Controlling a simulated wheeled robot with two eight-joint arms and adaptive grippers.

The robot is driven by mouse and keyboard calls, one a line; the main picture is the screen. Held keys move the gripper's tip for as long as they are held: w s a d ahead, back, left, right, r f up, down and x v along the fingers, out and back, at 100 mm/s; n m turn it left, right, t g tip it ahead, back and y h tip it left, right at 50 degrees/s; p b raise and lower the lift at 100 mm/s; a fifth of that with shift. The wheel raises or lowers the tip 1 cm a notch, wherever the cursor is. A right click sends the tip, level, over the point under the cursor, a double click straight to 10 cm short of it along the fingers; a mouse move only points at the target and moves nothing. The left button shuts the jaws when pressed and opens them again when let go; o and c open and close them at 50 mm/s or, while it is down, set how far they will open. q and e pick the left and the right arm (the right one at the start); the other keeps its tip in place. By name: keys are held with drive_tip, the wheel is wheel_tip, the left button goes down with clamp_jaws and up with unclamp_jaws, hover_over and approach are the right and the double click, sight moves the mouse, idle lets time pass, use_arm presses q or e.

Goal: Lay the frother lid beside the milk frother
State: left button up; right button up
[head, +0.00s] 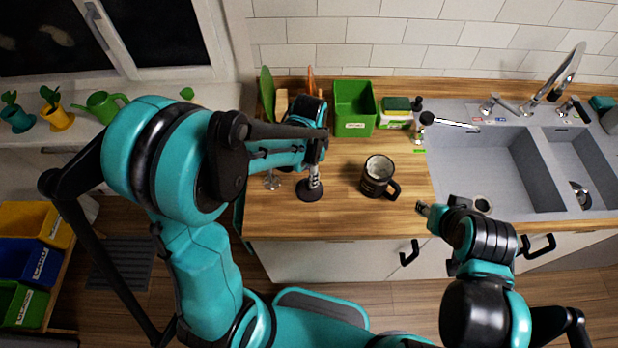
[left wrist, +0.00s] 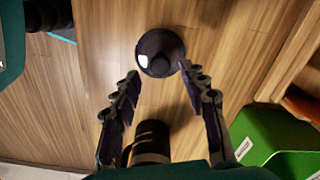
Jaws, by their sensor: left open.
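The milk frother (head: 377,178) is a black mug-like jug with a handle, upright on the wooden counter with its top uncovered. It seems to be the dark cylinder (left wrist: 151,145) low in the left wrist view. The frother lid (head: 308,192) is a dark, shiny disc on the counter, left of the frother and apart from it. It also shows in the left wrist view (left wrist: 160,53). My left gripper (head: 294,181) is open, with its fingertips (left wrist: 159,73) around or just above the lid; I cannot tell if they touch it. My right gripper (head: 424,209) is near the counter's front edge.
A green crate (head: 354,109) stands at the back, with a sponge holder (head: 396,113) to its right. Cutting boards (head: 267,92) lean at the back left. The sink (head: 490,165) is at the right. Bare counter lies in front of the lid and frother.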

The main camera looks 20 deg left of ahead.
use_arm(q)
wheel_tip(320, 180, up, 5)
drive_tip(key=shift+f+p, duration=0.2)
drive_tip(key=shift+p, duration=0.15)
drive_tip(key=s+a+r+n+t, duration=0.4)
drive_tip(key=s+r+n+t, duration=0.3)
drive_tip(key=s+r+n, duration=0.3)
drive_tip(key=shift+a+n, duration=0.3)
drive_tip(key=shift+s, duration=0.15)
